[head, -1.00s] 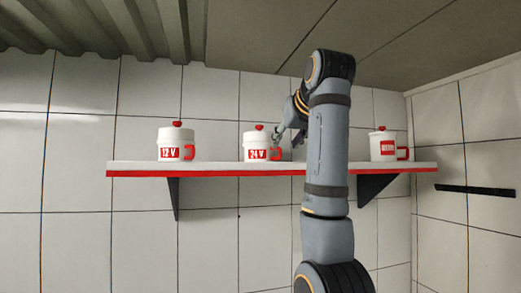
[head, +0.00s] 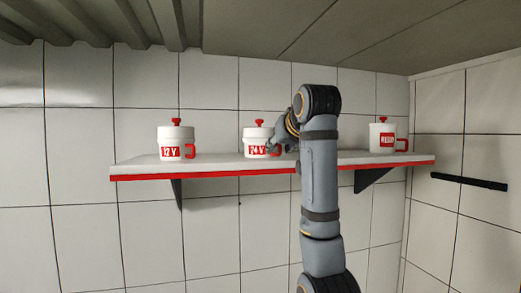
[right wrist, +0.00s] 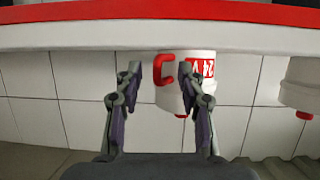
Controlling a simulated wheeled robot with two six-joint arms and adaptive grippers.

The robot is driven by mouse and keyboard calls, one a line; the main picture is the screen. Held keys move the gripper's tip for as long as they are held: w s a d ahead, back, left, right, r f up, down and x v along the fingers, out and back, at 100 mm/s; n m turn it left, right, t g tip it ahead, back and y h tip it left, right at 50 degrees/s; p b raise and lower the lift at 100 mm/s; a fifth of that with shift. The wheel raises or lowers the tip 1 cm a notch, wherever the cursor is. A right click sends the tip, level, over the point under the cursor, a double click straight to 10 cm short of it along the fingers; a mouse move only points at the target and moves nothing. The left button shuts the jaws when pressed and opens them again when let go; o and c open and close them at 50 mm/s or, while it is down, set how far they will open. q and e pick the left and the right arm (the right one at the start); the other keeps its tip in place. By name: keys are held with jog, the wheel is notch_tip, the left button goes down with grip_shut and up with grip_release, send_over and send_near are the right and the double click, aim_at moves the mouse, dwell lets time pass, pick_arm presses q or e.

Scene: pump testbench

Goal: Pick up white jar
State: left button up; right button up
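Three white jars with red lid knobs, red labels and red side handles stand upright on a shelf. The left jar (head: 173,137) reads 12V and the middle jar (head: 256,134) reads 24V. The right jar (head: 383,133) has a label too small to read surely. My right gripper (head: 273,145) is at the handle side of the 24V jar. In the right wrist view, which is upside down, my right gripper (right wrist: 159,82) is open, with the red handle (right wrist: 163,68) of the 24V jar (right wrist: 200,62) between its fingertips. Contact cannot be told. My left gripper is not in view.
The white shelf (head: 135,168) has a red front edge and black brackets (head: 372,180). My right arm hides part of the shelf between the middle and right jars. A tiled wall stands behind, and a black bar (head: 468,181) is on the right wall.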

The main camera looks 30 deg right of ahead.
jog(key=c, duration=0.5)
jog(key=shift+d, duration=0.1)
grip_shut()
jog(key=shift+r, duration=0.1)
jog(key=shift+r+b, duration=0.65)
jog(key=shift+r, duration=0.2)
jog(key=s+a+r+b, duration=0.6)
jog(key=s+a+r, duration=0.2)
jog(key=s+r, duration=0.3)
jog(key=shift+a+b, duration=0.35)
jog(key=shift+b, duration=0.05)
